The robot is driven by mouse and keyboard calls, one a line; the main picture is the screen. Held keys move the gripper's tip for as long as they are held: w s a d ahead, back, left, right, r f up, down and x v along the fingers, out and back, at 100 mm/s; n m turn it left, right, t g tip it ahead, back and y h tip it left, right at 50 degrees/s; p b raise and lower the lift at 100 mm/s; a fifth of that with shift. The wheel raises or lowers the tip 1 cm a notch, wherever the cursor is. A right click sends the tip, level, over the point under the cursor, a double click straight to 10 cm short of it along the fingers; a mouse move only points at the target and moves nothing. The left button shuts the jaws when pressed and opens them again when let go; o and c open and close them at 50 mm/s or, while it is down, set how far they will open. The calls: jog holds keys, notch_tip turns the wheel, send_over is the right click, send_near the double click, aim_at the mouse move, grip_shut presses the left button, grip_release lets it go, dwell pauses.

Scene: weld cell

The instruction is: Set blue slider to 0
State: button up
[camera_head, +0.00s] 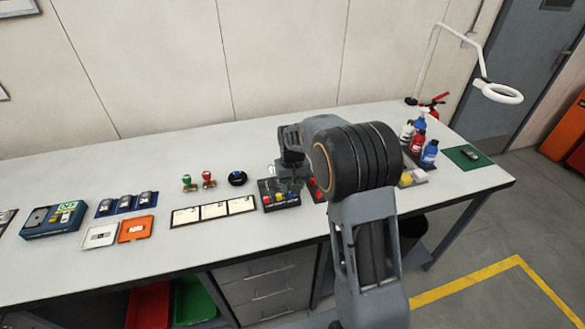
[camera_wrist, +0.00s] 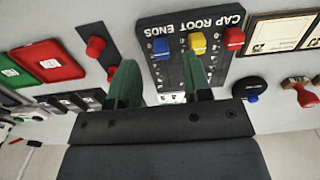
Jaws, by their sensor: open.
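The black slider panel (camera_wrist: 215,62) shows upside down in the wrist view, lettered CAP ROOT ENDS, with scale marks along its slots. Its blue slider knob (camera_wrist: 161,46) is nearest the lettered end, beside a yellow knob (camera_wrist: 197,42) and a red knob (camera_wrist: 234,37). My gripper (camera_wrist: 160,78) is open and empty. Its two green fingers stand on either side of the blue knob's line in the picture; I see no contact. In the head view the panel (camera_head: 268,204) lies on the bench beside my wrist.
A panel with red buttons (camera_wrist: 95,47) stands beside the slider panel. White cards (camera_head: 214,211), two stamps (camera_head: 208,179) and a round black item (camera_head: 237,179) lie left of it. Bottles (camera_head: 430,152) stand at right. The back of the bench is mostly clear.

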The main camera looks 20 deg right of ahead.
notch_tip(320, 180, up, 9)
jog(key=shift+r, duration=0.2)
dwell(0.6)
jog(key=s+r+t, duration=0.1)
jog(key=s+t, duration=0.3)
jog(key=s, duration=1.8)
jog(key=shift+s+r, duration=0.25)
jog(key=shift+r, duration=0.05)
dwell(1.5)
